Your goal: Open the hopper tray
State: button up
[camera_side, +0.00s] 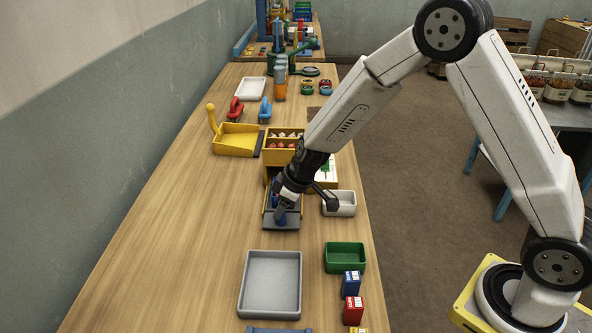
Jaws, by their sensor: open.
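A yellow hopper (283,132) stands in the middle of the bench, with white and orange-red pieces in its upper part. A grey tray with yellow sides (291,223) lies low at its near side; this looks like the hopper tray. My gripper (281,212) is open and points down over this tray, close to a blue part in it. The wrist hides much of the tray and the hopper's front. How far the tray stands out, and whether the fingers touch it, I cannot tell.
A yellow dustpan-like tray (236,140) lies left of the hopper. A white bin (346,204) is close on the right. A grey tray (270,284), green bin (344,257), and blue (351,285) and red (353,310) boxes are nearer. The bench's left side is clear.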

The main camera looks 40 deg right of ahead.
jog(key=shift+v, duration=2.4)
jog(key=shift+s, duration=0.1)
jog(key=s+d+r+m+h, duration=0.1)
jog(key=s+d+m, duration=0.2)
jog(key=s, duration=0.6)
jog(key=s+d+r+m+g+h, duration=0.1)
jog(key=s+d+r+m, duration=0.1)
jog(key=s, duration=0.7)
jog(key=shift+s+d+m, duration=0.3)
jog(key=shift+d+m, duration=0.3)
jog(key=shift+m, duration=0.1)
